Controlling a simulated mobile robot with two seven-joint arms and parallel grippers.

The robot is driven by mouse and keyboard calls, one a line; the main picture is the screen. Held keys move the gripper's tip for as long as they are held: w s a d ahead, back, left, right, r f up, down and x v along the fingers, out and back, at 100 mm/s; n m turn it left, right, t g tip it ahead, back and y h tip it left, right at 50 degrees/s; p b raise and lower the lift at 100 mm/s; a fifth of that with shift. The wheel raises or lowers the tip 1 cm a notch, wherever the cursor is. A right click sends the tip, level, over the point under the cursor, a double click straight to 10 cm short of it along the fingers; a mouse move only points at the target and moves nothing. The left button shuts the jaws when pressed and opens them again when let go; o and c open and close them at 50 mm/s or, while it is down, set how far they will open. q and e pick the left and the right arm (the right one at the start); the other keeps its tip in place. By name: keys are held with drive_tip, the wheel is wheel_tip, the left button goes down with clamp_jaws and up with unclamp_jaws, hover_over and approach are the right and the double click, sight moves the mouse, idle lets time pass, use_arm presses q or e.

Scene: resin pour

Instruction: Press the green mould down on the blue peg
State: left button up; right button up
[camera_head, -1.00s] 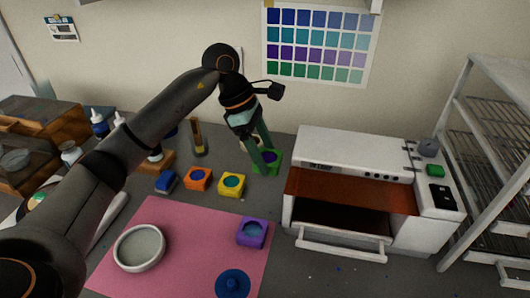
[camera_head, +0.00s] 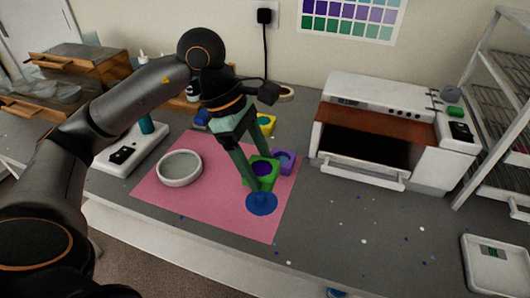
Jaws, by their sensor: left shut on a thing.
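My left gripper (camera_head: 257,184) reaches down over the pink mat and is shut on the green mould (camera_head: 271,175), a square block with a dark purple round recess. The blue peg (camera_head: 262,205) shows as a round blue disc on the mat, just in front of the green mould and the fingertips. The fingers and mould hide its upper part. I cannot tell whether the mould touches the peg. My right gripper is not in view.
The purple mould (camera_head: 287,156) stands close behind and right of the green one. A white bowl (camera_head: 181,181) is left on the pink mat (camera_head: 220,213). A yellow mould (camera_head: 267,121) stands behind. A white oven (camera_head: 365,172) is at right; the counter in front is mostly clear.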

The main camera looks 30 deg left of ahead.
sight(262, 197)
use_arm(q)
drive_tip(key=shift+f+b, duration=0.5)
drive_tip(key=shift+f, duration=0.25)
wheel_tip(262, 197, down, 3)
drive_tip(key=b, duration=0.2)
drive_tip(key=shift+f+b, duration=0.15)
drive_tip(key=shift+b, duration=0.15)
drive_tip(key=shift+f, duration=0.3)
drive_tip(key=shift+f+b, duration=0.4)
drive_tip(key=shift+b, duration=0.25)
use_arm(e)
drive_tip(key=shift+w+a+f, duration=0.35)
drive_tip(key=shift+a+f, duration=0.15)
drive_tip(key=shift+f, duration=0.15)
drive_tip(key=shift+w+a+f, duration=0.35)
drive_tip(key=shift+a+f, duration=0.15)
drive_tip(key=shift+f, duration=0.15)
use_arm(q)
drive_tip(key=shift+f, duration=0.15)
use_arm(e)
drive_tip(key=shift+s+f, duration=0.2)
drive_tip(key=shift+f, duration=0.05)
use_arm(q)
drive_tip(key=shift+f+b, duration=0.65)
drive_tip(key=shift+b, duration=0.2)
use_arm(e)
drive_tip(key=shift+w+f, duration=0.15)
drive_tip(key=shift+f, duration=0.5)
